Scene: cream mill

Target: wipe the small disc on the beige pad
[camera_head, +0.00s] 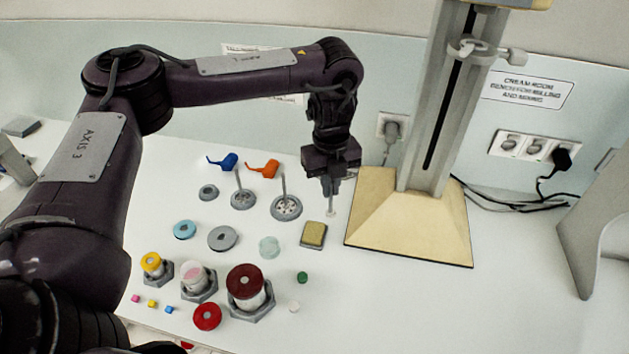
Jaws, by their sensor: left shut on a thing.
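My left gripper (331,188) points down at the back centre, shut on a thin grey rod. A small pale disc (331,212) shows at the rod's lower end, apparently just above the table; any contact cannot be told. The beige pad (313,233), a block with a grey edge, lies on the table just in front and a little to the left of the disc. The disc and the pad look apart. My right gripper is not in view.
A stand with a cream base (410,228) rises close to the right of the gripper. Two rodded perforated discs (286,207) (243,199) stand in grey rings to the left. Several lidded jars (246,284) sit in front.

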